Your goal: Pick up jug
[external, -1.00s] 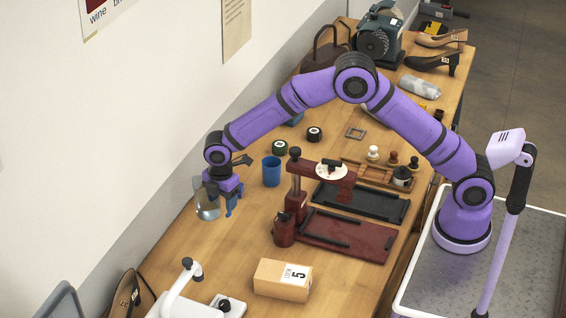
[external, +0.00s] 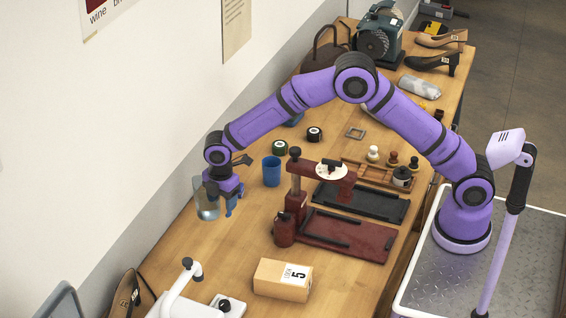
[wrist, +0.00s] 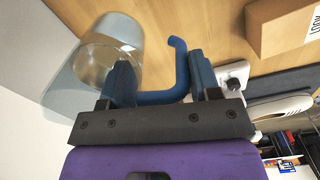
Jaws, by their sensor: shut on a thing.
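The jug (external: 206,207) is a clear, glassy vessel with a blue handle, near the wall side of the bench in the external view. In the wrist view the jug (wrist: 108,50) is at upper left, and its blue handle (wrist: 182,68) stands between the dark fingers. My gripper (external: 222,196) is shut on the jug at its handle; the gripper also shows in the wrist view (wrist: 165,80). The jug's body is outside the jaws, beside one finger. I cannot tell whether its base touches the bench.
A blue cup (external: 271,172) stands right of my gripper. A dark red press (external: 297,205) is further right. A cardboard box (external: 283,280) and a white lever device (external: 190,285) are nearer the front. The wall (external: 100,150) is close on the left. Bare bench lies in front.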

